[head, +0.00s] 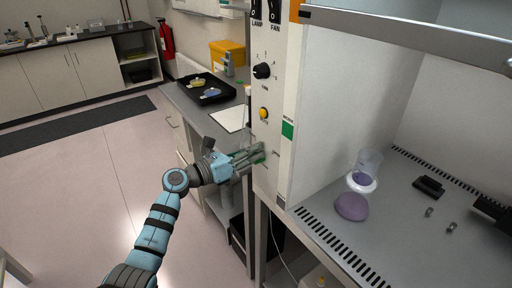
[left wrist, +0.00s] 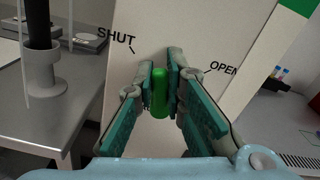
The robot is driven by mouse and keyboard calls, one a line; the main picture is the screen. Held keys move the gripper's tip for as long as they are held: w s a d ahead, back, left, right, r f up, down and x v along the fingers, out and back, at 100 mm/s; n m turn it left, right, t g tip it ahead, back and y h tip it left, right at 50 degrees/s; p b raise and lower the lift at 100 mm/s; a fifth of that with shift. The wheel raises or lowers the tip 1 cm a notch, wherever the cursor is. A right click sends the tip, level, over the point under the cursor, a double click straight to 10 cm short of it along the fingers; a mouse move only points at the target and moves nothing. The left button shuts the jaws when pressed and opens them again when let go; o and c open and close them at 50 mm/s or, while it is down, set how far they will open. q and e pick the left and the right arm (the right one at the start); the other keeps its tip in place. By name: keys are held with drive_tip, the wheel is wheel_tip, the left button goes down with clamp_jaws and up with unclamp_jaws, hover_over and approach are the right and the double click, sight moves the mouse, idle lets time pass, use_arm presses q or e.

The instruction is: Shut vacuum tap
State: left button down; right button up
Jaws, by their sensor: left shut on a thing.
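The vacuum tap is a green handle (left wrist: 160,92) on the pale front panel (left wrist: 135,75) of the cabinet. In the left wrist view it lies between the words SHUT, at upper left, and OPEN, at right. The handle points roughly straight up and down there. My left gripper (left wrist: 160,100) is shut on it, with a finger on each side. In the head view my left gripper (head: 258,156) is at the panel's lower part, and its fingers hide most of the tap. My right gripper is not clearly in view.
A purple-filled flask (head: 351,206) stands inside the cabinet on its grey floor, with small dark items at the right. A side bench holds a black tray (head: 207,88) and a yellow box (head: 228,52).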

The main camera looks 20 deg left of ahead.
use_arm(q)
drive_tip(key=n, duration=0.1)
drive_tip(key=n+p, duration=0.1)
drive_tip(key=n, duration=0.1)
drive_tip(key=shift+w+a+f+p, duration=0.2)
drive_tip(key=shift+a+f+p, duration=0.1)
drive_tip(key=shift+f, duration=0.05)
drive_tip(key=shift+w+a+f+n+p, duration=0.1)
drive_tip(key=shift+f+n+p, duration=0.1)
drive_tip(key=shift+n, duration=0.45)
drive_tip(key=shift+w+a+f+n+p, duration=0.1)
drive_tip(key=shift+n+p, duration=0.1)
drive_tip(key=shift+n, duration=0.45)
drive_tip(key=c, duration=1.6)
unclamp_jaws()
drive_tip(key=shift+r, duration=0.1)
drive_tip(key=shift+c, duration=0.2)
